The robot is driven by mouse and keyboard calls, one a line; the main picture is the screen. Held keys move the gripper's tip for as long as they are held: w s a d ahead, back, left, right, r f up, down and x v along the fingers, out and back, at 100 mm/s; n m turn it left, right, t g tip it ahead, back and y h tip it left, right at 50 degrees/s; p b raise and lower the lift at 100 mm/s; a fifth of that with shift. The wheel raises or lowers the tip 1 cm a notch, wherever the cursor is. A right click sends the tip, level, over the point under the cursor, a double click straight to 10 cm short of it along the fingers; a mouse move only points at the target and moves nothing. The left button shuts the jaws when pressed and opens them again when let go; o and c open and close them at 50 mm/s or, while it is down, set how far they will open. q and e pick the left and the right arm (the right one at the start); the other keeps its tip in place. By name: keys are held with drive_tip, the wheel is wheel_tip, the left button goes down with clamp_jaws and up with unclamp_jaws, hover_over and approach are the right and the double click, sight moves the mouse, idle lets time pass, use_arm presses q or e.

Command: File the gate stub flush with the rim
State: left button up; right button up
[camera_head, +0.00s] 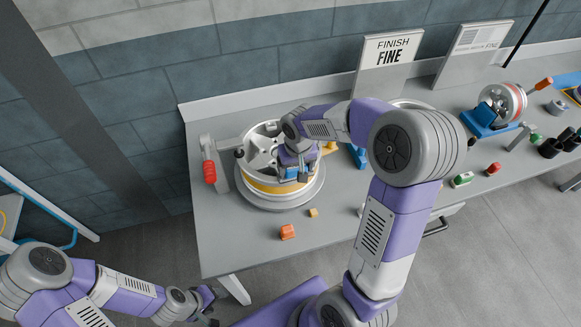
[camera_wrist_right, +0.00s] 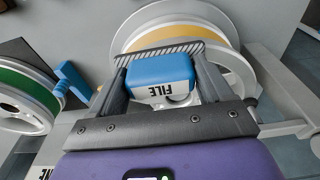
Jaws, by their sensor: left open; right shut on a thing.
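A cast wheel with a yellow band (camera_head: 262,186) lies on a round grey stand on the bench. Its rim also shows at the top of the right wrist view (camera_wrist_right: 235,25). My right gripper (camera_head: 303,172) is over the wheel's near right side, shut on a blue block marked FILE (camera_wrist_right: 160,72). The file's ridged grey edge faces the wheel's rim and overlaps it in the wrist view; whether they touch I cannot tell. The gate stub is not clearly visible. My left gripper (camera_head: 208,300) is open and empty, low at the left, off the bench.
A red-handled crank (camera_head: 209,172) stands left of the wheel. Small orange (camera_head: 287,232) and yellow (camera_head: 313,212) blocks lie in front. A FINISH FINE sign (camera_head: 388,62) stands behind. In the wrist view, a green-banded wheel (camera_wrist_right: 12,88) is at left. The bench's front left is mostly clear.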

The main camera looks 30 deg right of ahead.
drive_tip(key=shift+a+f, duration=0.15)
drive_tip(key=shift+a, duration=0.3)
drive_tip(key=shift+w+a+b, duration=0.2)
drive_tip(key=shift+a, duration=0.6)
drive_tip(key=shift+w+a+b, duration=0.2)
drive_tip(key=shift+a, duration=0.6)
drive_tip(key=shift+s+d+r, duration=0.15)
drive_tip(key=shift+s+d, duration=0.1)
drive_tip(key=shift+d, duration=0.85)
drive_tip(key=shift+s+d+r, duration=0.1)
drive_tip(key=shift+s+d, duration=0.1)
drive_tip(key=shift+d, duration=0.9)
drive_tip(key=shift+a, duration=0.1)
drive_tip(key=shift+w+a+f, duration=0.1)
drive_tip(key=shift+w+a, duration=0.05)
drive_tip(key=shift+a, duration=0.35)
drive_tip(key=shift+w+a+f, duration=0.1)
drive_tip(key=shift+a, duration=0.4)
drive_tip(key=shift+r, duration=0.15)
wheel_tip(320, 180, up, 9)
drive_tip(key=p, duration=0.7)
